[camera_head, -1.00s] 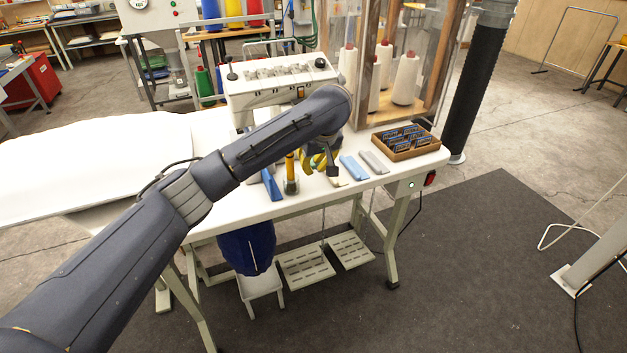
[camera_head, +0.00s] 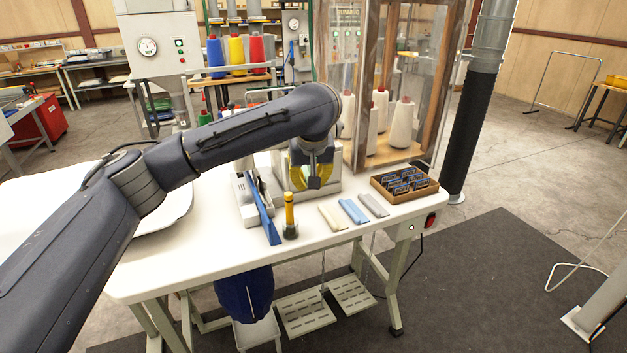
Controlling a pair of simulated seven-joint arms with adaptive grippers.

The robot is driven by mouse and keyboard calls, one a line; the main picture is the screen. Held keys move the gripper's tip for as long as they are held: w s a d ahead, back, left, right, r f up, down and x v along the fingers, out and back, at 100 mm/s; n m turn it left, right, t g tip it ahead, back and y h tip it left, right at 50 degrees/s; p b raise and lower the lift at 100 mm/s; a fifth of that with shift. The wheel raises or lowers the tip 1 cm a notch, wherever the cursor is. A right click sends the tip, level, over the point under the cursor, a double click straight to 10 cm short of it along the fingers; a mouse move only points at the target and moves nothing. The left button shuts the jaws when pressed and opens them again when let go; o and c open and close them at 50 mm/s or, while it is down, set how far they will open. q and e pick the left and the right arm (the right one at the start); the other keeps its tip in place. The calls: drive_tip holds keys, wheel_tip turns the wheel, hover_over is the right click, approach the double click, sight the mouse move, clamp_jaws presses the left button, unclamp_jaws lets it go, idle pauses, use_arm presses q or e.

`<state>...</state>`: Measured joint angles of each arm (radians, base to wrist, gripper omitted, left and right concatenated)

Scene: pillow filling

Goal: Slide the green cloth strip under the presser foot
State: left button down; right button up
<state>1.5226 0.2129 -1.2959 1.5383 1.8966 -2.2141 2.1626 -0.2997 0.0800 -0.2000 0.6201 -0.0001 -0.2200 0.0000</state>
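My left gripper (camera_head: 313,181), with yellow finger parts and dark tips, hangs above the table in front of the white sewing machine (camera_head: 329,184). Whether its tips are open or shut is unclear; no cloth shows in it. No strip looks clearly green. A pale cream strip (camera_head: 332,217), a blue strip (camera_head: 353,211) and a grey strip (camera_head: 374,205) lie side by side on the white table (camera_head: 200,245), right of and below the gripper. My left arm covers much of the machine, and the presser foot cannot be made out. My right gripper is not in view.
A long blue piece (camera_head: 264,215) stands slanted beside a yellow-topped bottle (camera_head: 290,216), left of the strips. A cardboard tray (camera_head: 405,187) of dark packets is at the right. A glass-sided cabinet with thread cones (camera_head: 401,122) stands behind. The table's front left is clear.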

use_arm(q)
drive_tip(key=s+a+r+m, duration=0.1)
drive_tip(key=s+a, duration=0.1)
drive_tip(key=a, duration=0.7)
drive_tip(key=s+a+r+m, duration=0.1)
drive_tip(key=s+a, duration=0.2)
drive_tip(key=a, duration=0.5)
drive_tip(key=shift+w+a+f+n+y, duration=0.25)
drive_tip(key=shift+w+f+n, duration=0.5)
drive_tip(key=shift+w+f, duration=1.3)
drive_tip(key=shift+w+a+f+n, duration=0.4)
drive_tip(key=shift+w+f+n, duration=0.45)
drive_tip(key=shift+f, duration=2.3)
drive_tip(key=shift+w+a+f+n+y, duration=0.25)
drive_tip(key=shift+w+f+n, duration=0.45)
drive_tip(key=shift+w+f, duration=1.35)
drive_tip(key=shift+s+a+f, duration=0.15)
drive_tip(key=shift+s+f, duration=0.05)
drive_tip(key=shift+f, duration=0.3)
drive_tip(key=shift+w+a+f, duration=0.15)
drive_tip(key=shift+w+a, duration=0.25)
drive_tip(key=shift+w, duration=0.55)
drive_tip(key=shift+w+a+f, duration=0.15)
drive_tip(key=shift+w+a, duration=0.25)
drive_tip(key=shift+w, duration=0.6)
drive_tip(key=shift+w+a+f, duration=0.15)
drive_tip(key=shift+w+a, duration=0.25)
drive_tip(key=shift+w, duration=0.55)
drive_tip(key=shift+f, duration=0.4)
